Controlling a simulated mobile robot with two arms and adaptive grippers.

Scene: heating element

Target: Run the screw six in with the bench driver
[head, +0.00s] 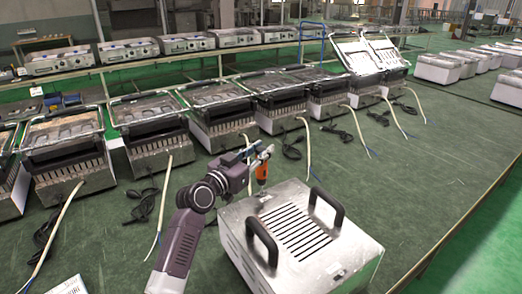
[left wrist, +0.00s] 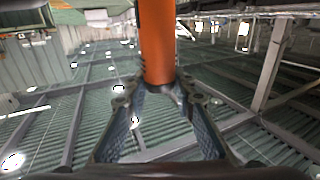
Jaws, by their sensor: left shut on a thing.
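The bench driver (head: 262,172), with an orange body, stands roughly upright over the back left part of a metal heating unit (head: 338,262). My left gripper (head: 263,156) is shut on the driver near its upper part. In the left wrist view the driver's orange body (left wrist: 157,40) sits between the two fingers of my left gripper (left wrist: 158,86). The driver's lower end is at or just above the unit's top; I cannot tell if it touches. Screw six is too small to make out. My right gripper is not in view.
The unit has two black handles (head: 326,207) and a slotted top. Behind it a row of open units (head: 222,108) with loose cables (head: 160,205) lines the green bench (head: 430,170). The bench right of the unit is clear.

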